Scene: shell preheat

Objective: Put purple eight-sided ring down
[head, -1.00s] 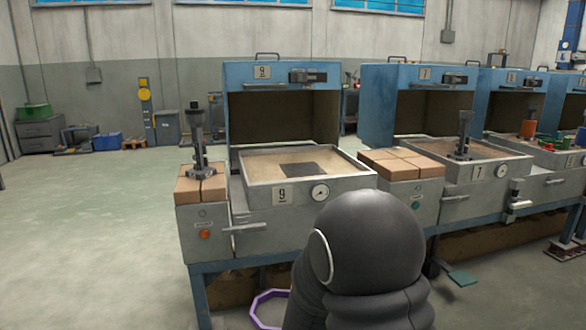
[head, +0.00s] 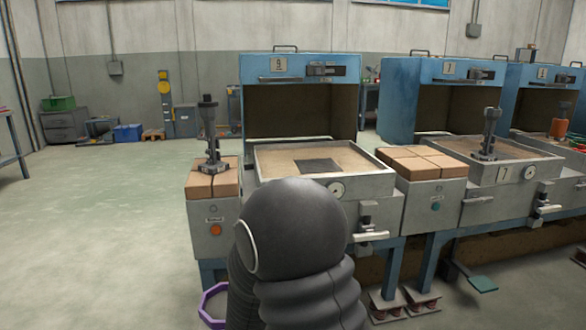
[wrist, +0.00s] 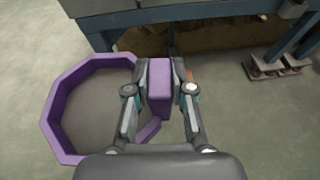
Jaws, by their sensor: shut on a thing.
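The purple eight-sided ring (wrist: 95,68) fills the left of the wrist view, with a thick purple part of it between my fingers. My gripper (wrist: 160,88) is shut on that part and holds the ring over the floor. In the head view only part of the ring (head: 207,300) shows at the bottom edge. My dark arm hides the rest of the ring and the gripper there. The ring's exact height above the floor is hard to tell.
Station 9, with its blue hood (head: 300,70), sand tray (head: 280,162) and bricks (head: 215,180), stands just ahead. A blue frame beam (wrist: 150,12) crosses the top of the wrist view. A red-footed base (wrist: 275,68) lies at right. Open floor (head: 90,240) stretches left.

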